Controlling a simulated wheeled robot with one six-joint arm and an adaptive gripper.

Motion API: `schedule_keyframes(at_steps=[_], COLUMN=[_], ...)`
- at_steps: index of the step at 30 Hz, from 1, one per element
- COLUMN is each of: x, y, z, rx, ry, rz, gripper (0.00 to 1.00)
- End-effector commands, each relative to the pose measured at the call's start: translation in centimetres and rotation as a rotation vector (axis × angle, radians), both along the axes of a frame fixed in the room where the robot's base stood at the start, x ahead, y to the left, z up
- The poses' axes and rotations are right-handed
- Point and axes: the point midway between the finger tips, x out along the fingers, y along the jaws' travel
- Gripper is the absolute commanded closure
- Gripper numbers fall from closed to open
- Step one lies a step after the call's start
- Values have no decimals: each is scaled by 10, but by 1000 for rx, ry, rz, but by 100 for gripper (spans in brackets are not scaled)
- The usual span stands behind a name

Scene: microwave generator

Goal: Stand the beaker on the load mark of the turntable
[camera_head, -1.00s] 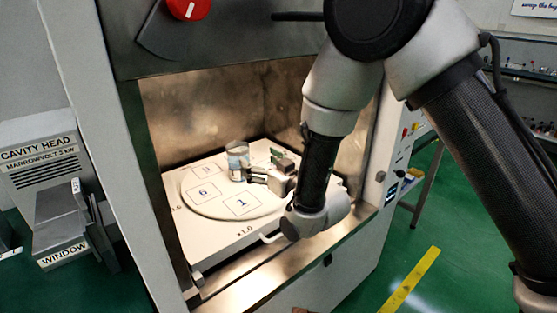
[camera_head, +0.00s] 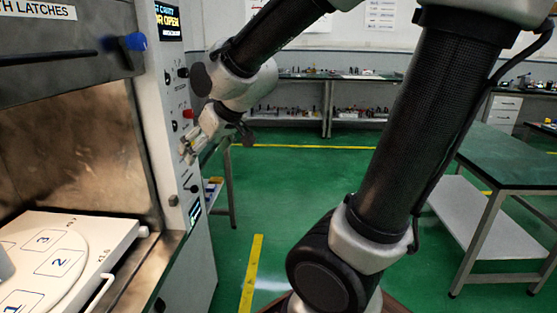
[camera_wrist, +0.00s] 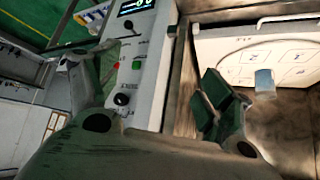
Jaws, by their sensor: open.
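The beaker (camera_wrist: 264,82) is a small clear vessel with a bluish tint. In the wrist view it stands on the white turntable (camera_wrist: 244,72). In the head view only a grey-blue edge, probably the beaker (camera_head: 4,265), shows at the left border. The turntable (camera_head: 84,262) carries numbered squares; 2 and 3 are readable. I cannot tell which square is the load mark. My gripper (camera_head: 195,141) is outside the cavity, in front of the control panel, well apart from the beaker. In the wrist view its two fingers (camera_wrist: 150,75) are spread, with nothing between them.
The control panel (camera_head: 170,120) with knobs, a red button (camera_head: 188,114) and a display (camera_head: 168,18) is close to my gripper. The cavity's right wall (camera_head: 95,150) separates the panel from the turntable. Green floor (camera_head: 300,190) is free to the right; a table (camera_head: 515,155) stands there.

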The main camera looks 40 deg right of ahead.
Motion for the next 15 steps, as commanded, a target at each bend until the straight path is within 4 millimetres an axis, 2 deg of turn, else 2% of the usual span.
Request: schedule_keyframes(at_steps=[1, 3, 7, 10, 12, 15], x=[-31, -76, -146, -178, -189, -194], y=[-30, -62, -96, -107, -110, -111], z=[8, 10, 9, 8, 7, 6], rx=[-13, -33, -56, -63, -66, -66], ry=[46, 132, 257, 313, 335, 345], rz=[-55, -118, -205, -243, -254, -259], gripper=[20, 20, 20, 20, 20, 20])
